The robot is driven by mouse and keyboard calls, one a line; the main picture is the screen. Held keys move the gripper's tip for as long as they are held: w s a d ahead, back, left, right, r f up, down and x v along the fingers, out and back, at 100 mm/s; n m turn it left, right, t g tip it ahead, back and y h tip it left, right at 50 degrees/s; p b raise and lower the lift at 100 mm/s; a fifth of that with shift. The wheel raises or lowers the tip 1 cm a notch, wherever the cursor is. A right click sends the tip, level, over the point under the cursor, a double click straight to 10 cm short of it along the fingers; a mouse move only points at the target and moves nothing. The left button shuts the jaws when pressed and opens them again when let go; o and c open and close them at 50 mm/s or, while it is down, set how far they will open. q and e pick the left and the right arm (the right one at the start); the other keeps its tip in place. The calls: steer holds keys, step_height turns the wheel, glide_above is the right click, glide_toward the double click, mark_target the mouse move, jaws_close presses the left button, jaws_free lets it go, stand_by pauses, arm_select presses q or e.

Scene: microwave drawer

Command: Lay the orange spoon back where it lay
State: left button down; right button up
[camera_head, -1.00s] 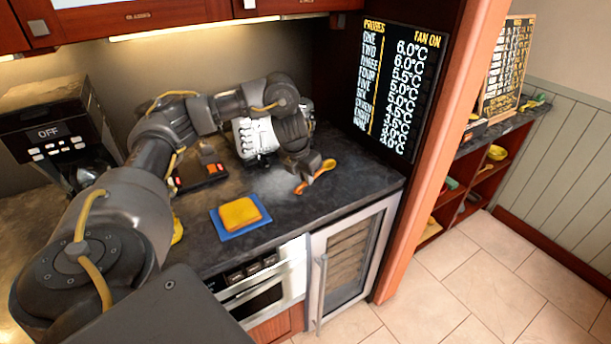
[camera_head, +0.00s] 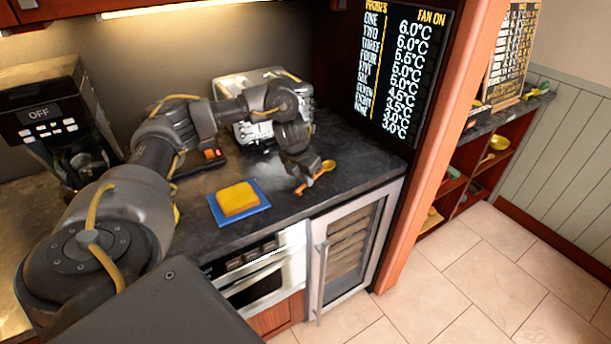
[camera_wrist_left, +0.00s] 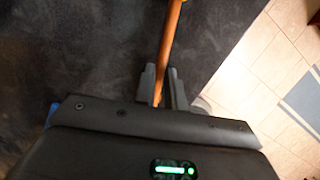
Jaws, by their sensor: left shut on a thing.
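The orange spoon (camera_head: 326,167) is in the head view at the right part of the dark counter. My left gripper (camera_head: 301,187) is shut on its handle, close over the counter top. In the left wrist view the orange handle (camera_wrist_left: 171,35) runs up from between the two fingers (camera_wrist_left: 163,88). The spoon's bowl points away to the upper right in the head view. I cannot tell whether the spoon touches the counter. My right gripper is not in view.
A yellow sponge-like block (camera_head: 238,199) lies on a blue mat (camera_head: 262,206) left of the spoon. A white and silver machine (camera_head: 240,130) stands behind my arm. The counter's front edge is near, above a glass-door cabinet (camera_head: 345,262). Bare counter (camera_head: 350,150) lies right of the spoon.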

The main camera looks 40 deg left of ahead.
arm_select(q)
steer(key=c, duration=1.4)
jaws_free()
steer(key=p+v, duration=0.3)
steer(key=v, duration=0.7)
steer(key=shift+s+r, duration=0.1)
steer(key=shift+r, duration=0.3)
steer(key=shift+f, duration=0.1)
